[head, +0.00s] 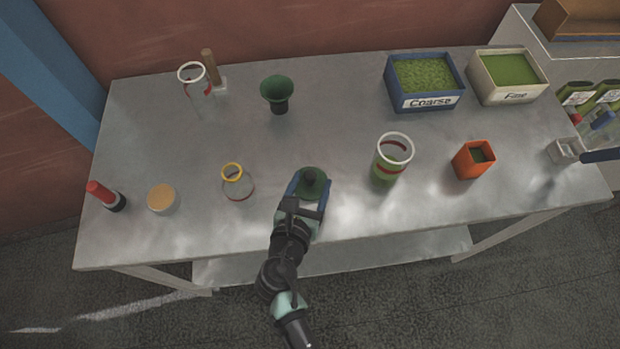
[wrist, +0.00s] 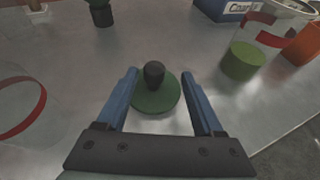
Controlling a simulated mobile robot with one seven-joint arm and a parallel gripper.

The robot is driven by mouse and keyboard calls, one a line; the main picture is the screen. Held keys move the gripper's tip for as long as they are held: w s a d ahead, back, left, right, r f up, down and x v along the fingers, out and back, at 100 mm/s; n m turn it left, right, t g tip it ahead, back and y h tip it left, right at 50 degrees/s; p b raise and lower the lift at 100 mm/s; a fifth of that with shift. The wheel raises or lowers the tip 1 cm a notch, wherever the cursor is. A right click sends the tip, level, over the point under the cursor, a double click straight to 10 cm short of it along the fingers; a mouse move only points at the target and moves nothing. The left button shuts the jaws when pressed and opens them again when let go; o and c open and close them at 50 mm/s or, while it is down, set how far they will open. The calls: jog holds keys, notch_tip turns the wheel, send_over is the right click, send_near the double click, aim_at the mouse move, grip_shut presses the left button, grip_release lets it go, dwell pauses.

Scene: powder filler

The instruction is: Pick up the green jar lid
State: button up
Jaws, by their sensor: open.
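The green jar lid (head: 316,177) is a flat green disc with a dark knob, lying on the metal table near its front edge. In the wrist view the lid (wrist: 154,96) shows between the two blue fingers, its knob standing up. My gripper (head: 309,188) is open, with one finger on each side of the lid; the gripper also shows in the wrist view (wrist: 158,88). I cannot tell whether the fingers touch the lid. Part of the lid is hidden by my gripper in the head view.
A glass jar with green powder (head: 391,160) stands to the right, beside an orange cup (head: 473,160). A yellow-rimmed flask (head: 237,184) stands to the left. A green funnel (head: 278,90) and trays labelled Coarse (head: 427,103) and Fine (head: 516,96) are farther back.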

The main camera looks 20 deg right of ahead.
aim_at(313, 168)
jog(key=shift+w+a+x, duration=0.1)
jog(key=shift+a+x, duration=0.05)
jog(key=shift+x, duration=1.35)
jog(key=shift+w+a+x, duration=0.15)
jog(key=shift+x, duration=1.3)
grip_shut()
